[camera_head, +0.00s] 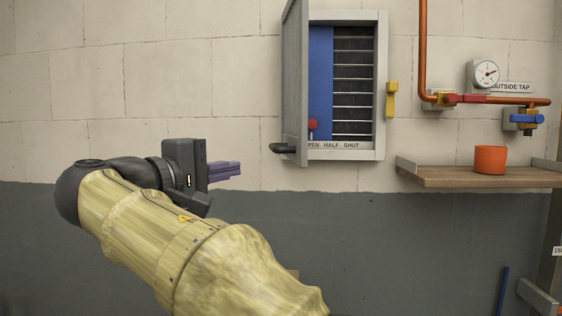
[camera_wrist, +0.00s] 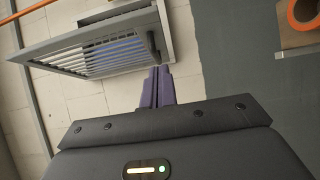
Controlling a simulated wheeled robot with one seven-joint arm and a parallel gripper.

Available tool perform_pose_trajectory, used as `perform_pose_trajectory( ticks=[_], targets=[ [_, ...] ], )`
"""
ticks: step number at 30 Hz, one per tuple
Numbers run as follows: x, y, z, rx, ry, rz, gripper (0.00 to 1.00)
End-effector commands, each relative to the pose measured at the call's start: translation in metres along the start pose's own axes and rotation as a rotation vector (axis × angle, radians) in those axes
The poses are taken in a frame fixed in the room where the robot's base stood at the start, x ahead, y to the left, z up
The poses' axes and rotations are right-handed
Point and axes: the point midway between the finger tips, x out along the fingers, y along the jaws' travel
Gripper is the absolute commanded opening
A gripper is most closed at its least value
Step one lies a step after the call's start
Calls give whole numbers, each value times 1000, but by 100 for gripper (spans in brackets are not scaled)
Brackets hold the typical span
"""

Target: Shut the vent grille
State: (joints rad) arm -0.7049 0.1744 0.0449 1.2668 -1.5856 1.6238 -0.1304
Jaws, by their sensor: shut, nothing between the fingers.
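The grey vent grille (camera_head: 294,85) is a hinged panel on the wall, swung out at the left of its frame (camera_head: 380,85). A dark handle (camera_head: 283,149) sits at its lower end. In the wrist view the slatted grille (camera_wrist: 90,45) shows with its handle (camera_wrist: 152,44). Behind it are a blue plate (camera_head: 320,75), dark slats (camera_head: 353,85) and a red knob (camera_head: 312,124) above the lettering "OPEN HALF SHUT", its first letter hidden. My gripper (camera_head: 238,168) has purple fingers, shut and empty, left of and slightly below the handle, apart from it in the head view. The fingers also show in the wrist view (camera_wrist: 160,85).
A yellow catch (camera_head: 392,100) is right of the frame. The wall left of the grille is bare.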

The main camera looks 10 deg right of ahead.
Motion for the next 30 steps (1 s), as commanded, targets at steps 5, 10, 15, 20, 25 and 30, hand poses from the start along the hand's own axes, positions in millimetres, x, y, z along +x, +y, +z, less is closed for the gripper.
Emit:
perform_pose_trajectory(
  ticks=[5,10,15,20,25,30],
  targets=[
    [-2,0,-1,1,4,0,0],
    [-2,0,-1,1,5,0,0],
    [10,2,0,0,0,1,0],
    [34,4,0,-1,-3,1,0],
    [65,5,1,-2,-4,0,0],
    [95,5,1,-2,-4,0,0]
  ],
)
